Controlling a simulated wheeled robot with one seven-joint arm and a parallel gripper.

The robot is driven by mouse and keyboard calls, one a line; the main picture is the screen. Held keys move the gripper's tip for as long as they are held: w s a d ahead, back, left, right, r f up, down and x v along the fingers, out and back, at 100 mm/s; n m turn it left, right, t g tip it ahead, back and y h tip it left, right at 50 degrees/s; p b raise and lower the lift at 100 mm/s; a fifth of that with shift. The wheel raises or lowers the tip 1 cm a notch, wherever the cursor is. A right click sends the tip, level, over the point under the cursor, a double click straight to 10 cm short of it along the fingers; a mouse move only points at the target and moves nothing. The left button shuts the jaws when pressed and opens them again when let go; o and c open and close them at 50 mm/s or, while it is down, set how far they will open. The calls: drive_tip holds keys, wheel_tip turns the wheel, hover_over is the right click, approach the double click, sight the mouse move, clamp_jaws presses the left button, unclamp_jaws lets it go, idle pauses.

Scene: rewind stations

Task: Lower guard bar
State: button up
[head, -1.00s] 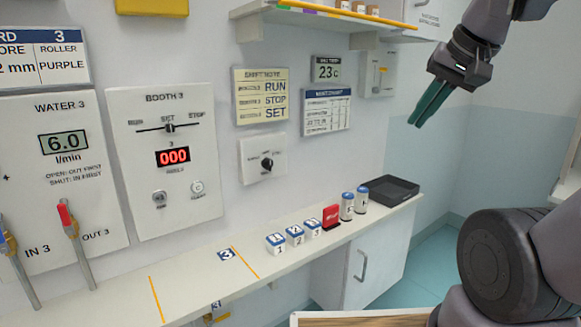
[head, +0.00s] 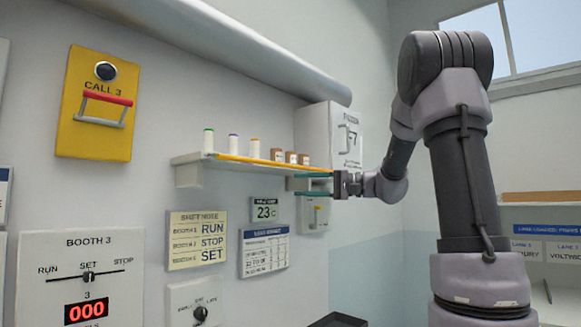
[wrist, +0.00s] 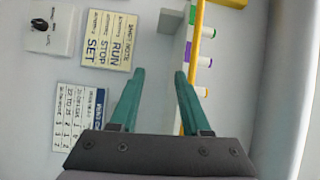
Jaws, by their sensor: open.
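A yellow bar (head: 240,159) runs along the front edge of the wall shelf (head: 188,174); it also shows in the wrist view (wrist: 196,30), to the right of my fingers. A red bar (head: 107,97) on two pale arms stands out from the yellow CALL 3 panel (head: 82,140), below a dark round button (head: 105,71). I cannot tell which bar is the guard bar. My gripper (head: 298,184) is open and empty, with teal fingers pointing left near the shelf's right end. In the wrist view my fingers (wrist: 160,72) are apart, with nothing between them.
Notices (head: 197,240), a 23 C display (head: 264,210) and the Booth 3 panel (head: 78,255) are on the wall below. A white cabinet (head: 318,130) stands right of the shelf.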

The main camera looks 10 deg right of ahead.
sight(291, 165)
drive_tip(key=w+d+r+t+y, duration=0.2)
drive_tip(key=w+d+r+t, duration=0.2)
drive_tip(key=w+d, duration=0.25)
drive_tip(key=x, duration=0.9)
drive_tip(key=shift+w+a+m, duration=0.2)
drive_tip(key=shift+a+m, duration=0.1)
drive_tip(key=shift+a, duration=0.1)
clamp_jaws()
idle(0.6)
